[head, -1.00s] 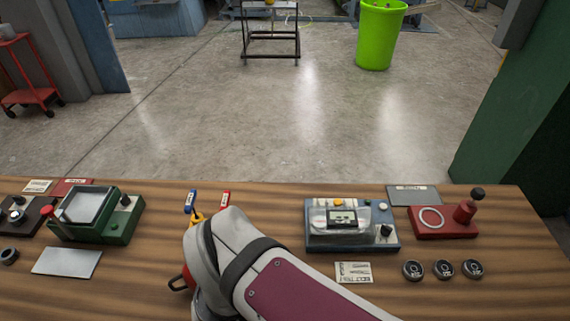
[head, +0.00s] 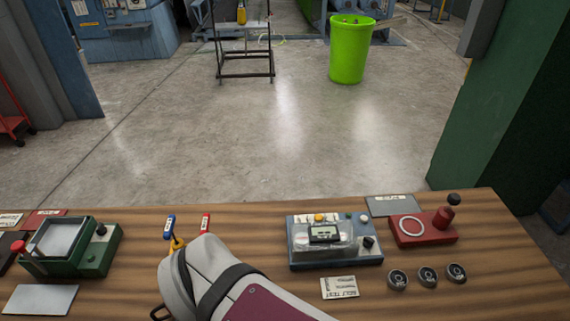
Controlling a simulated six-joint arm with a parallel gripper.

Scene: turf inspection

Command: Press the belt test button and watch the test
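A blue-grey test unit (head: 335,264) stands on the wooden bench, right of my arm. It has a clear-looking cover over a small display (head: 323,234), whose reading is too small to make out. Along its back edge are a yellow-orange button (head: 320,217) and a pale button (head: 364,218). A black knob (head: 369,242) is at its right. A card (head: 340,287) in front appears to read "BELT TEST". I cannot tell which button it refers to.
A red base with a white ring and black-topped post (head: 444,217) stands to the right. Several black round pieces (head: 427,275) lie before it. A green device (head: 97,257) and a white plate (head: 41,299) are at left. Blue (head: 169,224) and red (head: 206,222) tags stand behind my arm.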

